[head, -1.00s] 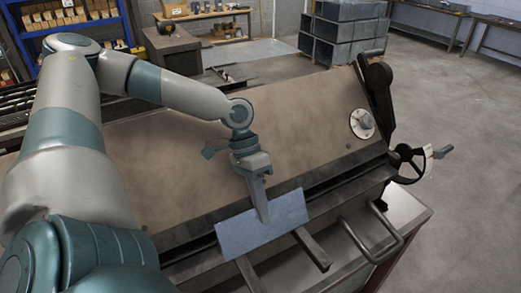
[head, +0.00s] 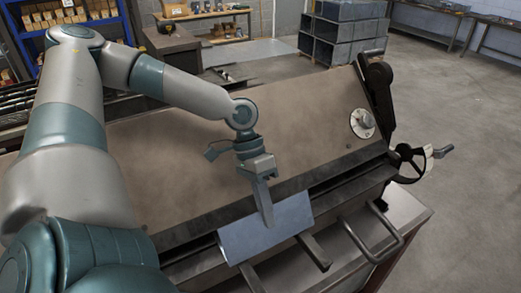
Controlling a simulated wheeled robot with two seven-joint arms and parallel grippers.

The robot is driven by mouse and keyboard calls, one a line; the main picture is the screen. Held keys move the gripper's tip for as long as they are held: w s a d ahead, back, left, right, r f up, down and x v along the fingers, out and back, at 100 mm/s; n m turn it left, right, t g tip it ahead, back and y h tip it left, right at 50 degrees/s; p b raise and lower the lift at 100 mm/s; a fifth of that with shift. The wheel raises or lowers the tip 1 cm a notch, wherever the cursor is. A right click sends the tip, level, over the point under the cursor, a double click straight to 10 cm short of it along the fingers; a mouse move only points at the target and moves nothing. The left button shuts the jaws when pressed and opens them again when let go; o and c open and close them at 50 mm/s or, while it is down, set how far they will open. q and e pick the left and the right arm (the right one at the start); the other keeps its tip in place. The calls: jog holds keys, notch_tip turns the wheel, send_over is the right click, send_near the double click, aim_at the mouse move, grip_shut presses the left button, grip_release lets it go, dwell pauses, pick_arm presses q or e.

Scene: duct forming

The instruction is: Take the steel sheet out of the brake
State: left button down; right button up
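The steel sheet (head: 255,238) is a small bluish-grey rectangle at the front of the brake, in the lower middle of the head view. It looks tilted, with its front face catching light and a fold or edge line along its upper part. My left gripper (head: 267,217) comes down from above with its finger against the sheet's upper middle; it appears shut on the sheet, though the far finger is hidden. The brake (head: 230,160) is a wide machine with a sloping brown panel and a dark slot along its front. My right gripper is out of view.
Two flat bars (head: 314,252) stick out in front of the brake below the sheet. A bent tube handle (head: 375,240) stands to their right. A black handwheel (head: 408,162) is at the brake's right end. Stacked square ducts (head: 342,30) stand behind; floor at right is clear.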

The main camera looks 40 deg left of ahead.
pick_arm(q)
jog(key=s+d+b, duration=0.2)
jog(key=d+b, duration=0.1)
jog(key=d, duration=0.6)
jog(key=shift+s+b, duration=0.3)
